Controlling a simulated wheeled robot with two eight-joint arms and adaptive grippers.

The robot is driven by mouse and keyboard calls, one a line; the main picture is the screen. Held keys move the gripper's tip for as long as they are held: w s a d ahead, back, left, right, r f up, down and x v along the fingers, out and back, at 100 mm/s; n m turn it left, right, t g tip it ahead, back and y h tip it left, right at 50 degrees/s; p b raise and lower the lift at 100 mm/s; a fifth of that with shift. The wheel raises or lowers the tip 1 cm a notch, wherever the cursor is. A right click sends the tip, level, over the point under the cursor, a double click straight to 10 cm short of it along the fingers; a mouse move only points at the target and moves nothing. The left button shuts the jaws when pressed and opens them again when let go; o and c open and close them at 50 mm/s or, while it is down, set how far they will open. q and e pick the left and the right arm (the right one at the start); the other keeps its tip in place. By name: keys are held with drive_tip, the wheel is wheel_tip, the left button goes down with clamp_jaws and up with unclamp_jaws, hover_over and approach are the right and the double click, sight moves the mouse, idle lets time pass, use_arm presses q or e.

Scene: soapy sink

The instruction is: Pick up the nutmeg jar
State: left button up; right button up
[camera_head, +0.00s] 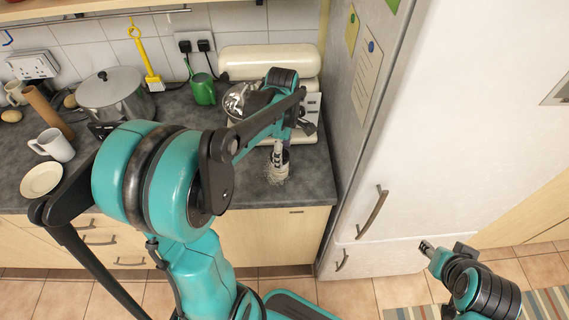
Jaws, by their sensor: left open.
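A small clear jar (278,176), which looks like the nutmeg jar, stands on the grey counter near its front edge, below the white appliance. Its label cannot be read. My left gripper (279,157) reaches down from above to the top of this jar and partly hides it. Its fingers are open; whether they touch the jar cannot be told. My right gripper (427,248) is low at the right, in front of the fridge and away from the counter. It is too small to tell its opening.
A cream appliance (268,60) with a metal bowl (236,101) stands behind the jar. A green watering can (203,90), a steel pot (112,94), a white mug (56,146) and a plate (41,179) are to the left. The tall fridge (450,120) bounds the counter on the right.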

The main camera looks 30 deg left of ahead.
use_arm(q)
drive_tip(key=f, duration=0.1)
drive_tip(key=f+b, duration=0.1)
drive_tip(key=f, duration=0.1)
drive_tip(key=f+b, duration=0.1)
drive_tip(key=f, duration=0.1)
drive_tip(key=shift+s+a+f, duration=0.25)
drive_tip(key=shift+s+a, duration=0.05)
drive_tip(key=shift+s, duration=0.1)
drive_tip(key=shift+f, duration=0.4)
drive_tip(key=shift+r, duration=0.1)
drive_tip(key=shift+c, duration=1.2)
drive_tip(key=c, duration=1.1)
